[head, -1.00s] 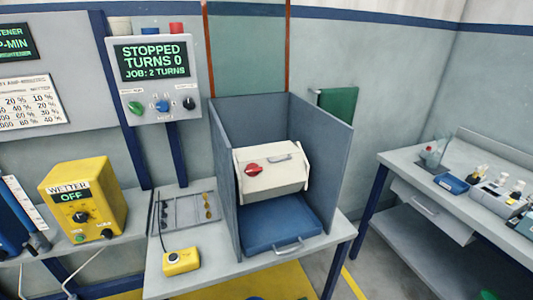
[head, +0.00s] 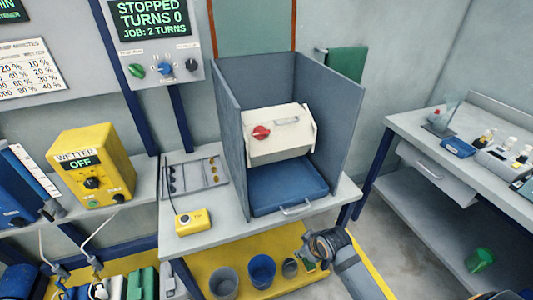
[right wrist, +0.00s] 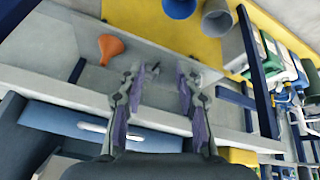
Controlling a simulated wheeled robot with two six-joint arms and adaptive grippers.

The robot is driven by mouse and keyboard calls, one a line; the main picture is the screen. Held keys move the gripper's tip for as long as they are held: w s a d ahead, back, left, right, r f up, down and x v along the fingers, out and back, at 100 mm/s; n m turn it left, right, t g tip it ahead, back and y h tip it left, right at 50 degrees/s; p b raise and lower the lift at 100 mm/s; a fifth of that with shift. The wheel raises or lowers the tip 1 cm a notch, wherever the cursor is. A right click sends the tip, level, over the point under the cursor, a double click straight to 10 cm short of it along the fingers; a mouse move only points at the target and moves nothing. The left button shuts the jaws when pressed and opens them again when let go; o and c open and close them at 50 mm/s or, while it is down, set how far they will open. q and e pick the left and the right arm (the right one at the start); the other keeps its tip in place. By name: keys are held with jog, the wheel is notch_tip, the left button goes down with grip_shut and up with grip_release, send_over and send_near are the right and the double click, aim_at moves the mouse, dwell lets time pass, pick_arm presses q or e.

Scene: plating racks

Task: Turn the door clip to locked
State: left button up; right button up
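The door clip is a red knob (head: 261,132) on the left of the front of a cream box (head: 282,148). The box stands inside a grey-blue three-sided enclosure (head: 345,115) on the bench. In the head view my right gripper (head: 312,255) is low in front of the bench, below and to the right of the box, well apart from the clip. In the right wrist view its two fingers (right wrist: 163,75) are spread with nothing between them. The clip does not show in that view. My left gripper is out of view.
A blue tray (head: 290,185) with a handle sits below the box. A yellow switch box (head: 193,221) and a small rack (head: 193,176) lie to the left. Buckets (head: 261,270) stand on the floor. An orange funnel (right wrist: 110,47) shows in the wrist view.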

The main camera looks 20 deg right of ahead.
jog(key=w+r+n+t+y, duration=0.3)
jog(key=w+r+n, duration=0.5)
jog(key=w+r, duration=0.7)
jog(key=n+t+y, duration=0.2)
jog(key=n, duration=0.6)
send_near(263, 133)
jog(key=p+x, duration=0.2)
jog(key=x, duration=0.5)
jog(key=shift+w+r, duration=0.1)
jog(key=shift+w+a+f, duration=0.25)
jog(key=shift+w+f, duration=0.15)
jog(key=shift+w, duration=0.05)
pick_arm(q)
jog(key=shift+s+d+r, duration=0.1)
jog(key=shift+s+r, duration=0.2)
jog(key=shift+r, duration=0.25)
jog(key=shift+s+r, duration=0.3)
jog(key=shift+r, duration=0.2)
pick_arm(e)
grip_shut()
